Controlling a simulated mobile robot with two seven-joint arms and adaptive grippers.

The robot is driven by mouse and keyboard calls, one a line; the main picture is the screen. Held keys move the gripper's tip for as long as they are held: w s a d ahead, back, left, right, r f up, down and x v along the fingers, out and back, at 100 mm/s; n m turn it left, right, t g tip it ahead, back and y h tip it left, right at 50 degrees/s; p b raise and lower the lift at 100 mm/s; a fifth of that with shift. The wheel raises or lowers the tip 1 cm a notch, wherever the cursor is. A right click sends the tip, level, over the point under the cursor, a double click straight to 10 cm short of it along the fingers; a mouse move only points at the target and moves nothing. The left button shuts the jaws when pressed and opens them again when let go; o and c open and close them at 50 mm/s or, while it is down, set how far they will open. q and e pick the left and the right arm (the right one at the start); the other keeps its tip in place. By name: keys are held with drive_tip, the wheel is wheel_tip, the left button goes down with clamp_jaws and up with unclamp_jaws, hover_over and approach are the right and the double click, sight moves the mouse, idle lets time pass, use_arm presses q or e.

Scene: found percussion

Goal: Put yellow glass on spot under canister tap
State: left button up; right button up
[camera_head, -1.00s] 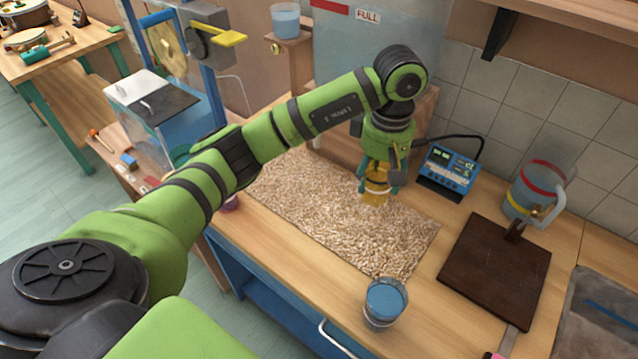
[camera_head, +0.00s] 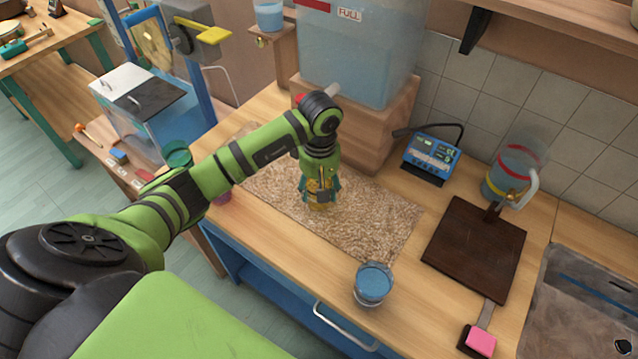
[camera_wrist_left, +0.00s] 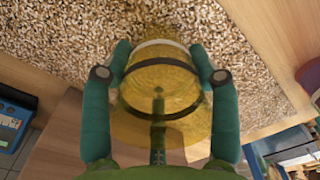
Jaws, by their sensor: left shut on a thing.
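My left gripper (camera_head: 320,198) is shut on the yellow glass (camera_head: 317,206), just above a speckled mat. In the left wrist view the yellow glass (camera_wrist_left: 162,85) sits between the two teal fingers (camera_wrist_left: 160,78), with a dark band and pale rim showing. The clear canister (camera_head: 362,60) with a FULL label stands on a wooden block behind my arm. Its grey tap (camera_head: 332,90) shows just above my forearm, with a red part beside it. My arm covers the area below the tap, so the spot is hidden. My right gripper is out of view.
The mat (camera_head: 375,220) covers the bench's middle. A glass with blue content (camera_head: 373,287) stands by its front corner. A blue meter (camera_head: 431,157), a banded pitcher (camera_head: 510,174) and a dark board (camera_head: 474,250) are to the right. A pink-ended tool (camera_head: 480,340) lies at the front.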

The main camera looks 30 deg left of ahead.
use_arm(q)
drive_tip(key=shift+f, duration=0.1)
drive_tip(key=o, duration=1.5)
